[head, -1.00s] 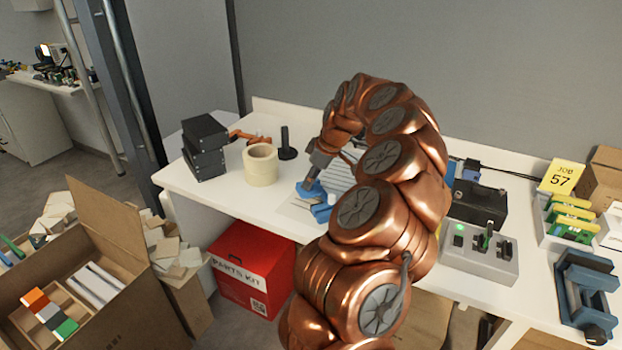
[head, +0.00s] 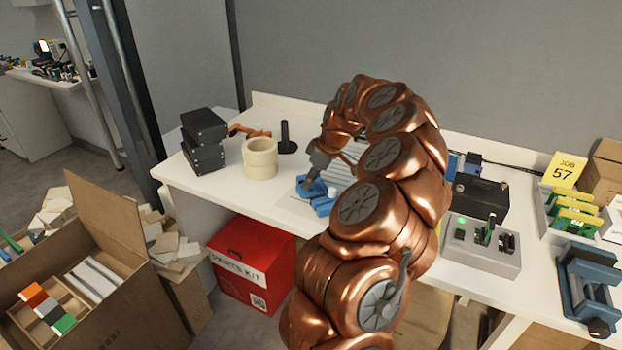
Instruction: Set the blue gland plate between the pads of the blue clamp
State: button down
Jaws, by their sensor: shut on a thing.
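My gripper (head: 309,184) points down over the bench, left of my arm's bend, and is small in the head view. It is shut at a bright blue piece, which I take to be the blue gland plate (head: 315,190). Another bright blue part (head: 323,206) lies just in front, on a pale sheet. I cannot tell whether the two touch or are one body. A darker blue clamp (head: 592,287) with two facing jaws stands at the bench's right front, far from my gripper, its gap looking empty. My arm hides part of the middle bench.
Tape rolls (head: 260,158), a black post (head: 286,138) and stacked black boxes (head: 204,140) stand left of my gripper. A grey block with a green light (head: 482,246), a black case (head: 481,195) and a rack of green-yellow boards (head: 573,213) stand to the right.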

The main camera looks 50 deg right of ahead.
jog(key=shift+f+b, duration=0.45)
jog(key=shift+f, duration=0.4)
jog(key=c, duration=0.8)
grip_release()
jog(key=shift+c, duration=0.2)
jog(key=shift+r, duration=0.15)
jog(key=shift+r+p, duration=1.3)
jog(key=shift+r, duration=3.05)
